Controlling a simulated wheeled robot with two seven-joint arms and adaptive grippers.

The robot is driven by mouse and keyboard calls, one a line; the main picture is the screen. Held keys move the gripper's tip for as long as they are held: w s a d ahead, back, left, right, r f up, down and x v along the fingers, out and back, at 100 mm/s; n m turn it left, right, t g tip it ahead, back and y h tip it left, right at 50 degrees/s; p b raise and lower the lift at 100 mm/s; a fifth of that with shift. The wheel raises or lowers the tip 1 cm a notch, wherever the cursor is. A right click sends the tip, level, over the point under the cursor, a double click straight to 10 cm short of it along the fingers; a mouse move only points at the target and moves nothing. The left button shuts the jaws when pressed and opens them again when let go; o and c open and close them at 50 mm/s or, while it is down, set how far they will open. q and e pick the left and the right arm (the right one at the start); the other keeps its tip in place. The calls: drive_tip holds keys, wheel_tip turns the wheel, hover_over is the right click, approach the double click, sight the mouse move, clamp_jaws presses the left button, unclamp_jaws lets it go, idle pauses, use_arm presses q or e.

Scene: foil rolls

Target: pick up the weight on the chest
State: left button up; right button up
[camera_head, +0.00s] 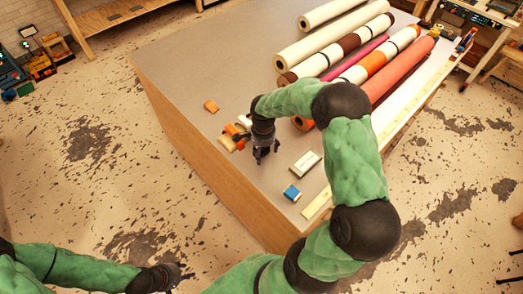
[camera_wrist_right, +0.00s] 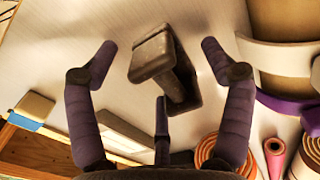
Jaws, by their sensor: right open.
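The chest (camera_head: 200,65) is a large wooden block with a grey top. My right gripper (camera_head: 267,154) points down over its near part, with fingers spread. In the right wrist view, a dark grey-brown weight (camera_wrist_right: 153,58) with wide ends and a narrower middle lies on the pale top between the open fingers (camera_wrist_right: 159,47). No finger clearly grips it. In the head view I cannot make out the weight; the gripper seems to hide it. My left gripper (camera_head: 176,274) is low at the bottom left, away from the chest; its jaw state is unclear.
Several long rolls (camera_head: 335,38) lie at the chest's far right. Orange and pale small blocks (camera_head: 211,106) lie left of the right gripper. A white box (camera_head: 305,163), a blue-and-yellow block (camera_head: 292,193) and a yellow strip (camera_head: 317,203) lie near the front edge. The back left top is clear.

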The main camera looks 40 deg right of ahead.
clamp_jaws()
drive_tip(key=shift+r, duration=0.1)
